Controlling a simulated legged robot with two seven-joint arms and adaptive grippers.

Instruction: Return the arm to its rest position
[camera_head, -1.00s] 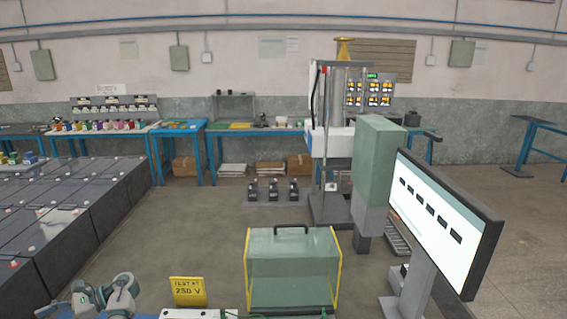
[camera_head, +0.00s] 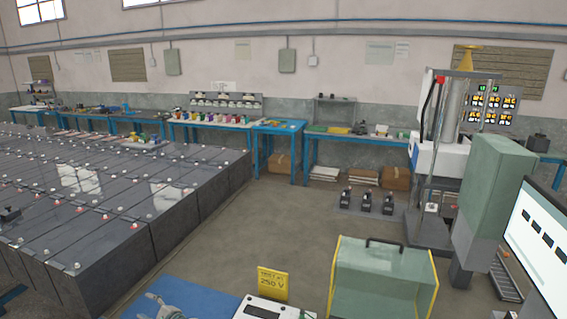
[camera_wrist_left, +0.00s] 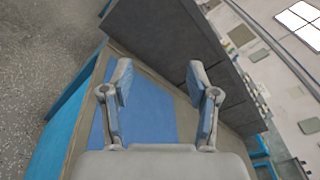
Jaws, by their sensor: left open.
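My left gripper (camera_head: 166,309) shows only in part at the bottom edge of the head view, over a blue mat (camera_head: 205,294). In the left wrist view the gripper (camera_wrist_left: 160,82) has its two fingers spread wide apart with nothing between them. The blue mat (camera_wrist_left: 150,112) lies beyond the fingers on a table with a blue frame. Most of my left arm is out of the head view. My right gripper is in neither view.
A yellow 250 V sign (camera_head: 274,283), a white panel (camera_head: 262,308) and a clear case with yellow edges (camera_head: 382,280) stand right of the gripper. Dark battery rows (camera_head: 120,190) fill the left. A monitor (camera_head: 540,240) is at right.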

